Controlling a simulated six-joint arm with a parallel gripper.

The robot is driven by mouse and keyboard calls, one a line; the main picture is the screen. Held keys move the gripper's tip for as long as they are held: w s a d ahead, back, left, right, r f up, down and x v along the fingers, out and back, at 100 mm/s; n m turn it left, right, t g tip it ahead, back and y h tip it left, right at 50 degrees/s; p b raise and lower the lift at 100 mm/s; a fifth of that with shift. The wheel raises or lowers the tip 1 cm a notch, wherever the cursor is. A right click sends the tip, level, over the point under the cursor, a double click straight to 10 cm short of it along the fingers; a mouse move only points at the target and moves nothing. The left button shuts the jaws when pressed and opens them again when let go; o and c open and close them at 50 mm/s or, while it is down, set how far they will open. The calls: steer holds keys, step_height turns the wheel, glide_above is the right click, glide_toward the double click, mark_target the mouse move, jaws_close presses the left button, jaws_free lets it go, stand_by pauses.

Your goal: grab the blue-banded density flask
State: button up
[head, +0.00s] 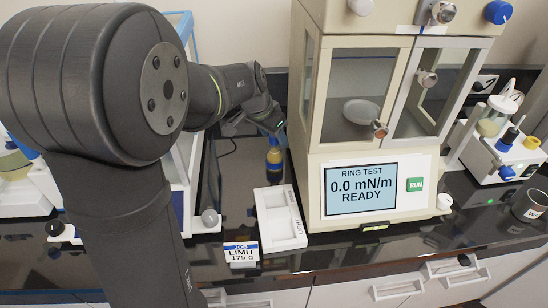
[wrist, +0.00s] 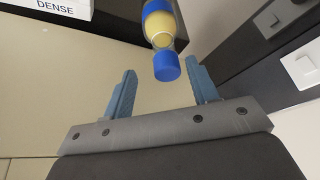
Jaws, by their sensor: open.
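The blue-banded flask (head: 274,158) stands on the dark bench in the head view, left of the ring test machine; it holds yellow liquid and has a blue band and a blue top. In the wrist view the flask (wrist: 160,38) is at the top centre, its blue cap pointing toward my gripper. My gripper (wrist: 158,82) is open and empty, one blue-grey finger on each side. The cap lies between the fingertips, with a gap to each finger. In the head view my gripper (head: 277,127) is just above the flask, small and partly hidden by its own wrist.
The ring test machine (head: 320,160), reading 0.0 mN/m READY, stands close on the right. A white two-part tray (head: 280,241) and a LIMIT 175 g card (head: 242,254) lie in front. A glass-walled case (head: 181,130) is on the left. A DENSE label (wrist: 55,8) shows in the wrist view.

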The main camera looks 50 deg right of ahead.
mark_target(276, 142)
steer(key=shift+w+x, duration=0.2)
steer(key=shift+x, duration=1.15)
steer(key=shift+w+x, duration=0.2)
steer(key=shift+x, duration=1.15)
steer(key=shift+d, duration=0.15)
jaws_close()
